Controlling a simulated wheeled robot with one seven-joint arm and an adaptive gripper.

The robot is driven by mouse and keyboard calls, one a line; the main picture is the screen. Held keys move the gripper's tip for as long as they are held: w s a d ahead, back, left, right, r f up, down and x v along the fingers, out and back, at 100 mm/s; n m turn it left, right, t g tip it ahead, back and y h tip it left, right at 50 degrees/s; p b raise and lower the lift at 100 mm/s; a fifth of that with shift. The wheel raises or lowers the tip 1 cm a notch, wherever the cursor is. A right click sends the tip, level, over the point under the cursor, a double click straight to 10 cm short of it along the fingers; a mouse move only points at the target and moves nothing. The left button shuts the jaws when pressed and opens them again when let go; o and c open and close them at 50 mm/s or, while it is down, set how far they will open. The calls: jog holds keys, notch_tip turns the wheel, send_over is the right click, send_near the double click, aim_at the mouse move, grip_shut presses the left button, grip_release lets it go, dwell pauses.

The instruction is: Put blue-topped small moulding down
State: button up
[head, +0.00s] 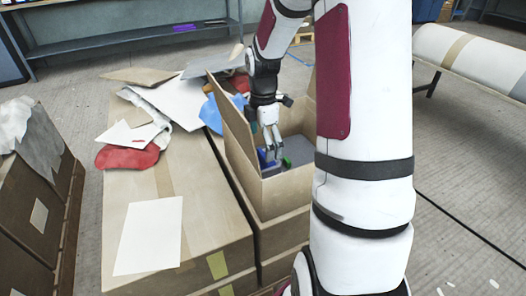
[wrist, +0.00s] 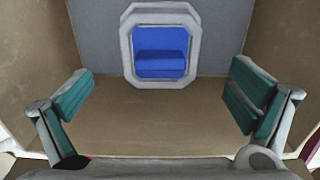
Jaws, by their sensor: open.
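The blue-topped small moulding (wrist: 160,22) has a white eight-sided rim around a blue centre. In the wrist view it is at the top middle, inside an open cardboard box, beyond my fingertips. My gripper (wrist: 160,97) is open, with its green-padded fingers wide apart and nothing between them. The moulding is apart from both fingers. In the head view my gripper (head: 274,157) reaches down into the open box (head: 285,195). A bit of blue (head: 264,154) shows beside the fingers there; the rest of the moulding is hidden.
The box's raised flap (head: 234,125) and walls stand close around my gripper. A grey surface (wrist: 85,35) lies behind the moulding. A large closed carton (head: 150,220) with sheets and a red piece (head: 127,157) stands to the left. Open floor lies at right.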

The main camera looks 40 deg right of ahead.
jog(key=shift+r+p, duration=0.65)
jog(key=shift+r, duration=1.65)
